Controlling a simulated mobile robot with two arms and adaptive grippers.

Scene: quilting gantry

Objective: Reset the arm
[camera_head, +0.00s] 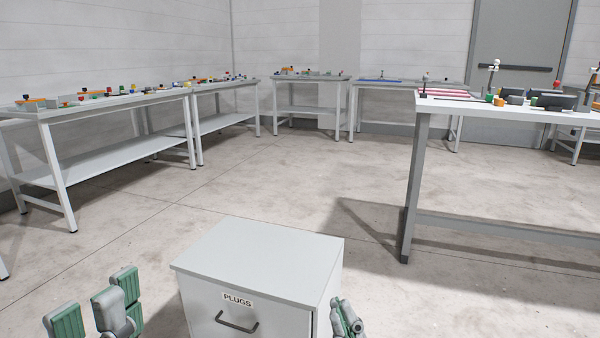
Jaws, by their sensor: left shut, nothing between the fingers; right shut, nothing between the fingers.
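My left gripper (108,305) shows at the bottom left edge of the head view, with grey fingers and green pads. It is shut and empty, in front of and left of the plugs cabinet. My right gripper (347,318) shows at the bottom, beside the right side of the cabinet. Only its grey and green finger part is in view. It is shut and empty. The rest of both arms is out of view.
A grey cabinet (262,258) labelled PLUGS, with a dark handle (237,323), stands close in front. A white-topped table (412,180) with several items stands at right. Benches (110,102) with small parts line the left and back walls. The middle floor (290,180) is clear.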

